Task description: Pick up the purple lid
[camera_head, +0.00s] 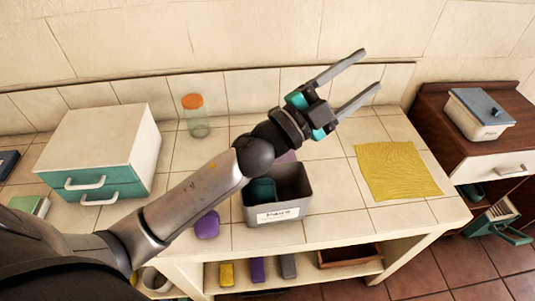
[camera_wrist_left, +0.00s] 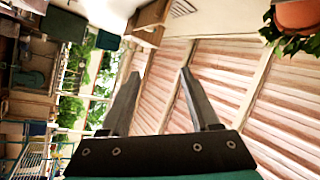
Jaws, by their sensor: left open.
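A purple item (camera_head: 207,224) lies on the tiled counter, left of the grey bin and partly behind my left arm. Another purple piece (camera_head: 286,157) shows at the back of the bin, mostly hidden by my arm. I cannot tell which of them is the lid. My left gripper (camera_head: 371,68) is raised above the back of the counter, up and to the right of both, its two fingers apart and empty. In the left wrist view the open fingers (camera_wrist_left: 161,75) point toward a slatted ceiling, with nothing between them. My right gripper is not in view.
The labelled grey bin (camera_head: 272,215) holds something teal. A jar with an orange lid (camera_head: 196,117) and a white drawer box (camera_head: 97,152) stand left. A yellow cloth (camera_head: 396,171) lies right. Several small blocks, one purple (camera_head: 257,269), sit on the lower shelf.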

